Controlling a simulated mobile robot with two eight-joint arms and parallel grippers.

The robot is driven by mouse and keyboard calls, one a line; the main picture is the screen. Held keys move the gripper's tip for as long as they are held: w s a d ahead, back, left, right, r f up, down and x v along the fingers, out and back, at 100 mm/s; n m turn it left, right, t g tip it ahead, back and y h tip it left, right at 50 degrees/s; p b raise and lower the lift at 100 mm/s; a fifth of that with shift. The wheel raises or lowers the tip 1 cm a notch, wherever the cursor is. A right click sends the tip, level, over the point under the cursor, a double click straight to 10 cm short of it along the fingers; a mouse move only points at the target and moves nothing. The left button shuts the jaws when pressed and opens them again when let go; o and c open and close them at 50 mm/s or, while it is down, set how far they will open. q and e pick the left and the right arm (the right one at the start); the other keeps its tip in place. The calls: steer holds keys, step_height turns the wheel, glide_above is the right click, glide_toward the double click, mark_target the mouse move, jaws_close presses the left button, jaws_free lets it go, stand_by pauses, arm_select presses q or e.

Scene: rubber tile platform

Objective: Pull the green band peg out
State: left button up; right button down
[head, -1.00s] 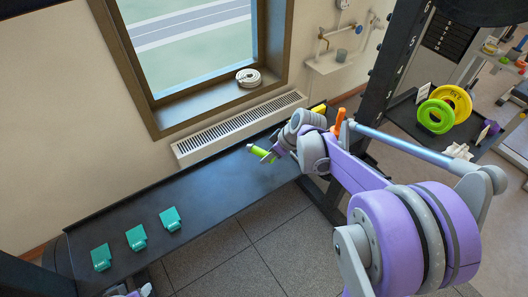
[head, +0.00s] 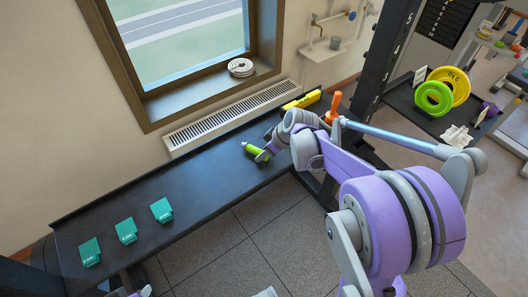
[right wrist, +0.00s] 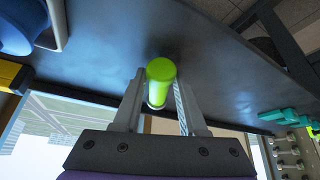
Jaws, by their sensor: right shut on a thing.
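The green peg (head: 255,151) is a short bright green cylinder over the long dark bench (head: 205,185), below the window. My right gripper (head: 267,152) is at its right end, shut on it. In the right wrist view the peg (right wrist: 160,82) stands between the two grey fingers, its round green end facing the bench surface. Whether it touches the bench or sits in anything cannot be told. Only a small purple and white part, probably of my left gripper (head: 140,292), shows at the bottom edge; its fingers cannot be made out.
Several teal blocks (head: 126,231) lie at the bench's left end. A yellow block (head: 302,100) and an orange handle (head: 333,107) are at its right end. Green (head: 433,98) and yellow rings stand on a dark shelf at right. The bench's middle is clear.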

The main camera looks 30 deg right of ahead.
steer(key=shift+f, duration=0.3)
steer(key=shift+c, duration=1.9)
jaws_free()
steer(key=p+v, duration=0.1)
steer(key=v, duration=0.9)
steer(key=shift+s+r, duration=0.2)
steer(key=shift+r, duration=0.15)
steer(key=shift+d, duration=0.1)
